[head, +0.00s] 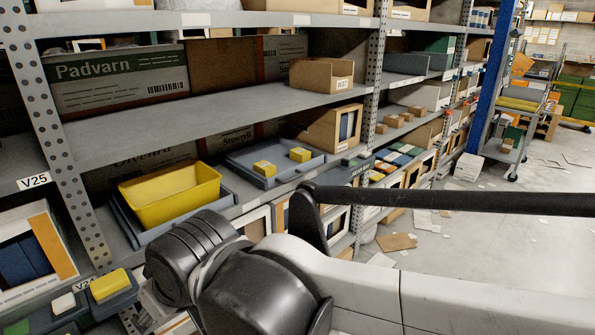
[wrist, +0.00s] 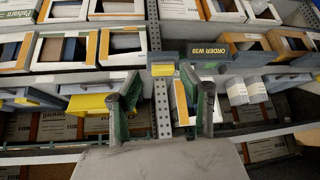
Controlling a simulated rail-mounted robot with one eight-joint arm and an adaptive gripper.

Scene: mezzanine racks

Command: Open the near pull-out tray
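Two shallow grey trays lie on the middle shelf in the head view. The nearer tray (head: 128,222) has a yellow bin (head: 172,196) standing in it. A perforated rack post (wrist: 160,103) appears behind the gap. In the head view my arm covers part of the shelf front and the gripper's tips are hidden, so its distance from the near tray cannot be told.
Perforated uprights (head: 62,150) divide the rack. A cardboard box (head: 320,75) sits on the shelf above. Small bins (head: 110,284) with boxes stand at lower left, close to my arm. The aisle floor (head: 480,235) at right is open, with scattered papers and a cart (head: 518,105) beyond.

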